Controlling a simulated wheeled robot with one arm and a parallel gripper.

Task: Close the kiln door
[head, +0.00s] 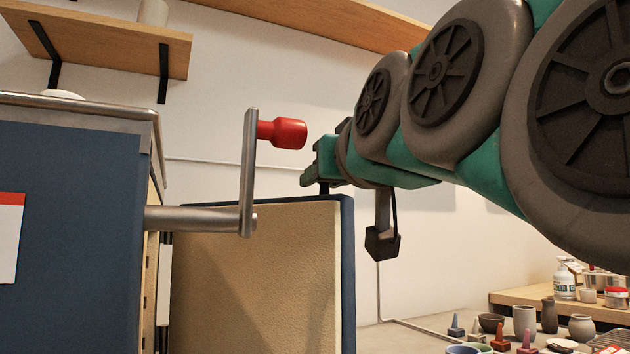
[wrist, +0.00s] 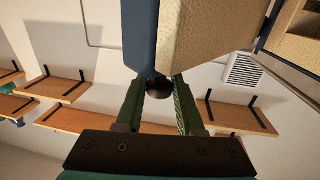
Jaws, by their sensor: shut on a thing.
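The kiln (head: 75,240) is a blue box with a metal rim at the left of the head view. Its door (head: 255,285) stands open, with a cream inner face and blue outer shell. The door hangs at the top of the wrist view (wrist: 205,35). My gripper (head: 318,172) is at the door's top edge, with its fingers (wrist: 158,90) closed around a small dark rounded piece (wrist: 158,86) at that edge. The wrist view does not show clearly how this piece joins the door. The door's far blue face is mostly hidden in the head view.
A metal crank (head: 247,175) with a red handle (head: 285,133) sticks out from the kiln, in front of the door in the head view. A low table (head: 480,300) with pots, bottles and small tools stands at the lower right. Wooden shelves (head: 105,45) hang on the wall.

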